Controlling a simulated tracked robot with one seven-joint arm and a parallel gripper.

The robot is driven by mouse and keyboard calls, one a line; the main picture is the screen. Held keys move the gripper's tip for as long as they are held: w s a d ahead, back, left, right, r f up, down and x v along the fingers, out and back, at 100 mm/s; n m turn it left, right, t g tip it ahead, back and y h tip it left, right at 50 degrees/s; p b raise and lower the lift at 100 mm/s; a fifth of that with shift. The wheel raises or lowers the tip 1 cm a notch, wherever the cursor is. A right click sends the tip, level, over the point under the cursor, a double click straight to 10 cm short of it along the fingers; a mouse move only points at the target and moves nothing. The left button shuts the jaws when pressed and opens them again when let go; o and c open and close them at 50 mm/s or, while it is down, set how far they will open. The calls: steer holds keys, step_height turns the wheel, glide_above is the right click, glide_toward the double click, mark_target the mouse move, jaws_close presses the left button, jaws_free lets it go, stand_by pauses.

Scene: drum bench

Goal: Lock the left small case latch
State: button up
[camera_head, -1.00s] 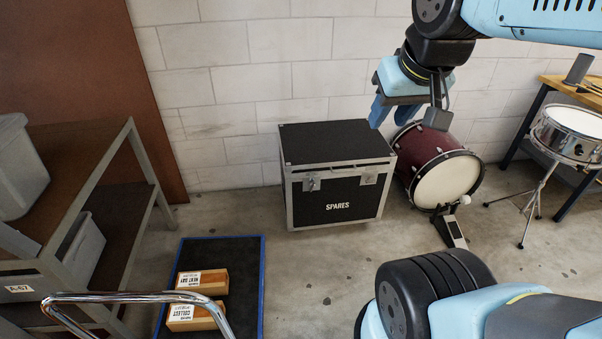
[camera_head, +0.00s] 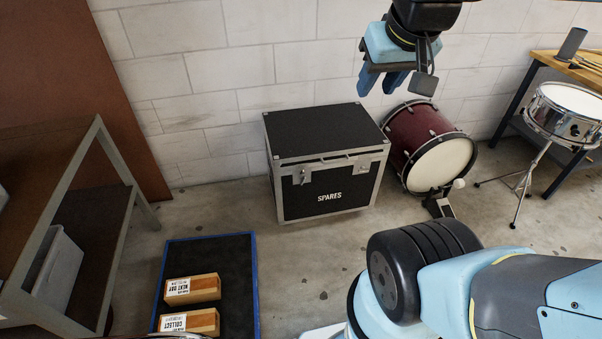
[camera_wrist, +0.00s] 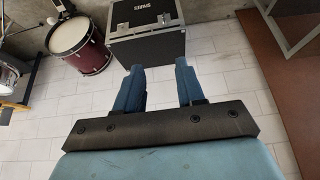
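The small case is a black box with grey metal edges and the word SPARES on its front (camera_head: 325,197); it stands closed on the floor. Its left latch (camera_head: 302,177) is a small metal fitting at the upper left of the front; whether it is locked is too small to tell. A right latch (camera_head: 362,165) sits near the other end. My gripper (camera_head: 374,92) is above and behind the case's far right corner, apart from it. In the wrist view my gripper (camera_wrist: 158,68) has its two blue fingers spread and empty, with the case (camera_wrist: 148,45) beyond them.
A dark red bass drum (camera_head: 425,145) with its pedal stands close at the case's right. A snare drum (camera_head: 566,112) on a stand is farther right. A blue-edged mat (camera_head: 232,285) with two wooden boxes lies front left, beside a shelf rack (camera_head: 100,150). The floor before the case is clear.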

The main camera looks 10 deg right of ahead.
steer(key=w+f+t, duration=0.2)
steer(key=w, duration=1.4)
steer(key=m+t, duration=0.2)
steer(key=t, duration=0.5)
glide_above(304, 181)
step_height(304, 181, down, 48)
steer(key=s+f+m+t, duration=0.1)
steer(key=s+f+t, duration=0.1)
steer(key=s+f, duration=0.75)
steer(key=s+f+m+t, duration=0.15)
steer(key=s+f, duration=0.45)
steer(key=f, duration=0.7)
steer(key=w, duration=1.4)
steer(key=shift+r, duration=0.2)
